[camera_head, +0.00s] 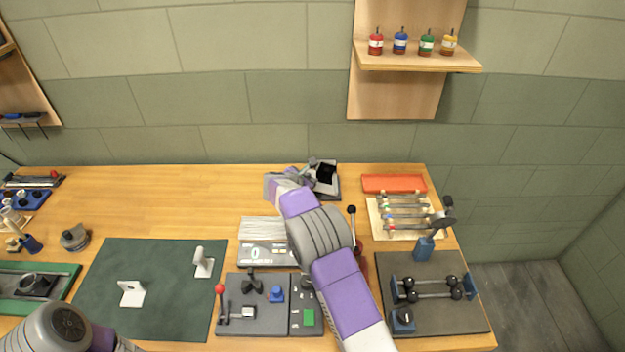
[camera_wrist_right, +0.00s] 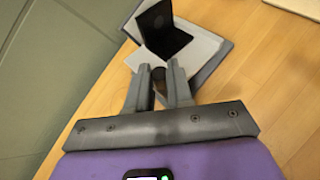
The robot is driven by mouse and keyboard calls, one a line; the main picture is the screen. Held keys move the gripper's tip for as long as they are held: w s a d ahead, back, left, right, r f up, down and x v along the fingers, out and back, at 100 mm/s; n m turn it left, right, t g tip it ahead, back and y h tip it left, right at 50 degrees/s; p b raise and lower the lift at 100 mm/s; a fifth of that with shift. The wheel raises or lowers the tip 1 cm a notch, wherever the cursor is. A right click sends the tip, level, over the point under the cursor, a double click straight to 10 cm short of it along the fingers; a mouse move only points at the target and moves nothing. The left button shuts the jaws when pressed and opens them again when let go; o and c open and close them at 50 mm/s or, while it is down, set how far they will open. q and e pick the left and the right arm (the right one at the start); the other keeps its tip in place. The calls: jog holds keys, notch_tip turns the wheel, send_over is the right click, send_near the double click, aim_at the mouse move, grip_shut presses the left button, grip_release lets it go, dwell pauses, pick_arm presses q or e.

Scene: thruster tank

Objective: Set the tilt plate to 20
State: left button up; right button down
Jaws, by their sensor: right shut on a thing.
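The tilt plate (camera_head: 326,174) stands at the back of the table, a black panel on a grey base. In the right wrist view the black panel (camera_wrist_right: 163,28) is raised at an angle above its light grey base (camera_wrist_right: 200,48). My right gripper (camera_wrist_right: 159,78) is shut on a small dark knob (camera_wrist_right: 158,73) at the near side of the base. In the head view my right gripper (camera_head: 308,168) is at the left side of the device, partly hidden by its own wrist. No angle scale can be read. Of my left arm only a link shows at the lower left.
An orange tray (camera_head: 394,183) and a rack of rods (camera_head: 402,215) lie right of the tilt plate. A lever with a black ball (camera_head: 351,210) stands near my right forearm. A grey control panel (camera_head: 248,318) and a green mat (camera_head: 150,285) lie in front.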

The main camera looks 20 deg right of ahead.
jog(key=c, duration=1)
grip_release()
jog(key=shift+p+v, duration=0.35)
jog(key=shift+v, duration=3.4)
jog(key=shift+r, duration=0.1)
